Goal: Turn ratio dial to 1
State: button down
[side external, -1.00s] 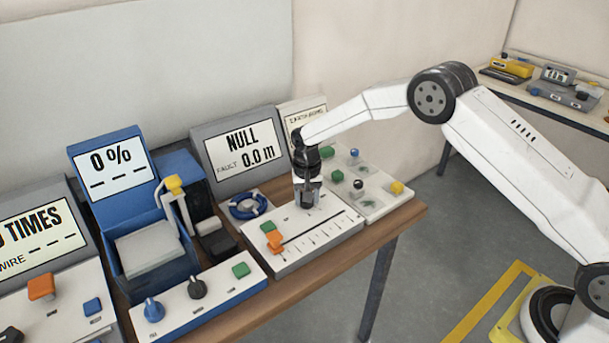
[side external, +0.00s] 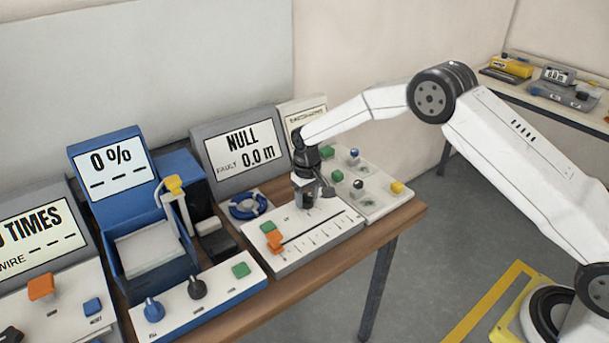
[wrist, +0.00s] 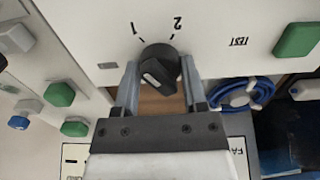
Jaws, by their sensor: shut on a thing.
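The ratio dial (wrist: 158,67) is a black knob on a white panel in the wrist view, with the printed marks 1 (wrist: 133,31) and 2 (wrist: 177,23) beside it. A pale mark shows on its face; I cannot tell which number it points to. My gripper (wrist: 160,88) has one finger on each side of the knob and is shut on it. In the side view my gripper (side external: 306,205) is down at the back of the white slider panel and hides the dial.
The panel with the orange slider knob (side external: 274,242) lies in front. The NULL screen (side external: 243,146) stands behind. A coiled blue cable (side external: 248,205) is to the left. Green, black and yellow buttons (side external: 397,187) stand close on the right panel.

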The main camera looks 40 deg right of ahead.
aim_at(307, 195)
jog(key=shift+c, duration=0.7)
grip_release()
jog(key=shift+r, duration=3.9)
